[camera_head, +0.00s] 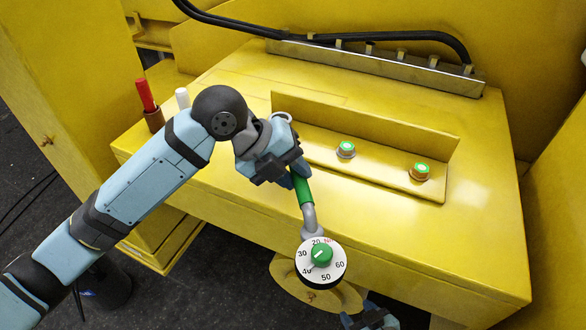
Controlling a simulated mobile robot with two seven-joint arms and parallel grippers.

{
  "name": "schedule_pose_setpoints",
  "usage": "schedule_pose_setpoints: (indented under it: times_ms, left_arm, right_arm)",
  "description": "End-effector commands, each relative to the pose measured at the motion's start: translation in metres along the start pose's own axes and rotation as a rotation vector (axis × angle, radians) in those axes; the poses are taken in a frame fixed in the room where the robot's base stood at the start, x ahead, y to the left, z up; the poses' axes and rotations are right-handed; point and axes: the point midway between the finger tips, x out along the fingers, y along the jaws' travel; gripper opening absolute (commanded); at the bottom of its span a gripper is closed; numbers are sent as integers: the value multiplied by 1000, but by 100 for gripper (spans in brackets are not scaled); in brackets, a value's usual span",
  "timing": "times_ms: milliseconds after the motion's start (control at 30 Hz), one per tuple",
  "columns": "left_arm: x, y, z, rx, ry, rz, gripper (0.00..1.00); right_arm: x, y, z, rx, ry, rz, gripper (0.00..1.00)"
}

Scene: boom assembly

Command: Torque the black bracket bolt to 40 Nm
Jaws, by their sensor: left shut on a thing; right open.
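My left gripper (282,160) is shut on the green handle of a torque tool (304,192). The tool hangs over the front edge of the yellow table, with a round white dial (335,262) at its lower end. The dial reads 20 to 60, and the mark on its green knob (321,254) seems to point toward 40. Two green-topped bolts sit on the yellow angle bracket: a left bolt (346,149) with a greyish base and a right bolt (420,171) with a brownish base. I see no clearly black bracket. My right gripper (370,316) is open at the bottom edge, mostly cut off.
A black hose (400,36) runs along a metal rail (370,66) at the back. A red marker (145,95) in a brown holder and a white one (182,97) stand at the left. The yellow table (485,230) is clear at the right front.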

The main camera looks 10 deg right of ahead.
Motion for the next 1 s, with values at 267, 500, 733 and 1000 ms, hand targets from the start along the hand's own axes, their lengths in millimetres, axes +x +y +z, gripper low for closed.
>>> schedule_pose_setpoints:
  times_ms: [267,500,733,1000]
  left_arm:
    - [-1,-2,-1,1,-1,-3,0]
    - [-1,-2,-1,1,-1,-3,0]
    - [1,0,-1,1,-1,-2,0]
    - [7,5,0,0,-1,-2,0]
  right_arm:
    - [-1,0,-1,0,-2,0,56]
    - [-1,0,1,0,-4,0,56]
    - [0,0,2,0,-4,0,56]
    - [2,0,5,0,-3,1,56]
